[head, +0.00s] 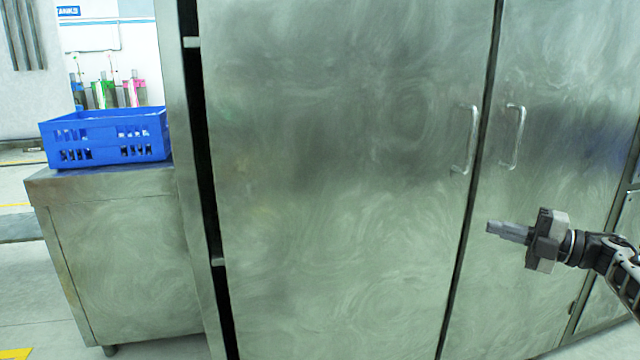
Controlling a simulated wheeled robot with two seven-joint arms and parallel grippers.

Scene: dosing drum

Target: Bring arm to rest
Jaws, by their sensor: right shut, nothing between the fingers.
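My right gripper (508,232) shows in the head view at the right, its arm coming in from the right edge. Its fingers are shut with nothing between them and point left. It is in front of the right door of a large steel cabinet (335,180), below the two door handles (467,139) and apart from them. My left gripper is not in the frame.
The cabinet's left door stands slightly ajar, with a dark gap along its left edge. A blue crate (107,137) sits on a low steel unit (125,260) at the left. Floor (40,310) shows at the lower left.

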